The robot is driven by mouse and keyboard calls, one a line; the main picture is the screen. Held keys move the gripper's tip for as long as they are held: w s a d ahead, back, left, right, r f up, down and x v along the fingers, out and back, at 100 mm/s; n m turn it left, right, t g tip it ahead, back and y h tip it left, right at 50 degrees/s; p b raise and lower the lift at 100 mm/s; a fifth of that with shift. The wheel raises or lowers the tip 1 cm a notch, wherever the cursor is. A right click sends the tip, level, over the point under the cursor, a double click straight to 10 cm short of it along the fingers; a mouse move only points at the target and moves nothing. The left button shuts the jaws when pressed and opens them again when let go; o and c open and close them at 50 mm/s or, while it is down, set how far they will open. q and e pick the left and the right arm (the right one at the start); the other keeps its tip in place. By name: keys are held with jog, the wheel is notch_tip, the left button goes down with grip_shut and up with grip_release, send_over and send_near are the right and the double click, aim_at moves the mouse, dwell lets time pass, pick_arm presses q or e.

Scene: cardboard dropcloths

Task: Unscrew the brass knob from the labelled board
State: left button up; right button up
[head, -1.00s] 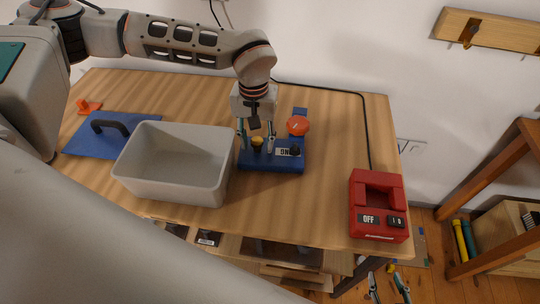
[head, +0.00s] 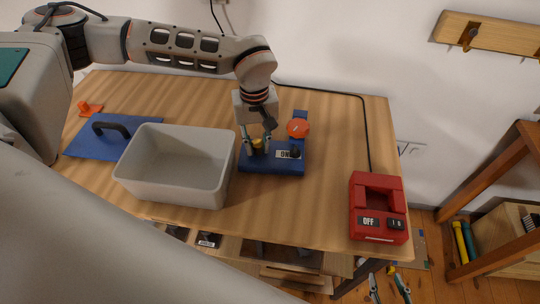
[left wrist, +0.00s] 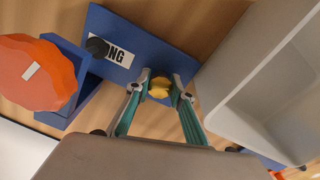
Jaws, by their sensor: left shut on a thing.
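A blue board (head: 272,167) lies on the table, with a white label (head: 283,154), a black knob (head: 295,152) and a brass knob (head: 258,144). The board also shows in the left wrist view (left wrist: 105,22), where the label (left wrist: 116,55) is partly covered by the black knob (left wrist: 97,47). My left gripper (head: 256,149) points down and is shut on the brass knob, with one finger on each side; in the left wrist view the brass knob (left wrist: 160,87) sits between the fingertips. My right gripper (head: 388,289) is at the bottom edge, its fingers apart and empty.
A grey bin (head: 172,198) stands just left of the board. An orange-red round knob (head: 298,128) stands behind the board. A red box marked OFF (head: 378,208) stands at right, and a blue plate with a black handle (head: 90,142) at left. Bare wood lies between board and red box.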

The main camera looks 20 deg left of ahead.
pick_arm(q)
jog(key=shift+n, duration=1.3)
jog(key=shift+n, duration=1.2)
jog(key=n, duration=0.4)
jog(key=shift+n, duration=0.3)
jog(key=shift+n, duration=0.6)
jog(key=shift+r+p, duration=1.35)
jog(key=shift+r, duration=0.1)
jog(key=shift+r+p, duration=1.15)
jog(key=shift+r, duration=0.4)
